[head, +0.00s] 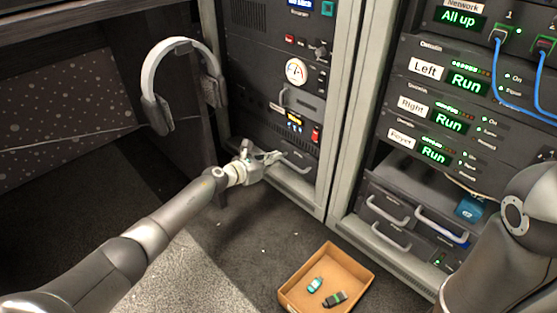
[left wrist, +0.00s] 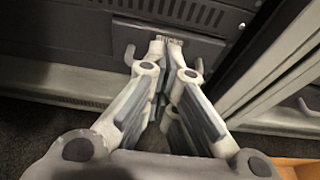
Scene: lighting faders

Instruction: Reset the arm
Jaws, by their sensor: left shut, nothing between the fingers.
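My left arm (head: 150,240) reaches from the lower left of the head view toward the left equipment rack. My left gripper (head: 274,157) is shut and empty, in front of the lower part of that rack. In the left wrist view the fingertips (left wrist: 168,42) meet near a dark drawer front (left wrist: 170,38) with a handle. I cannot tell whether they touch it. A grey link of my right arm (head: 500,245) fills the lower right of the head view. My right gripper is out of view.
A cardboard tray (head: 290,298) with small items lies on the dark floor. Grey headphones (head: 180,47) hang at the upper left. The right rack (head: 440,130) has "Run" displays, blue cables (head: 497,75) and drawers with handles. A rack post (head: 350,110) stands between the racks.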

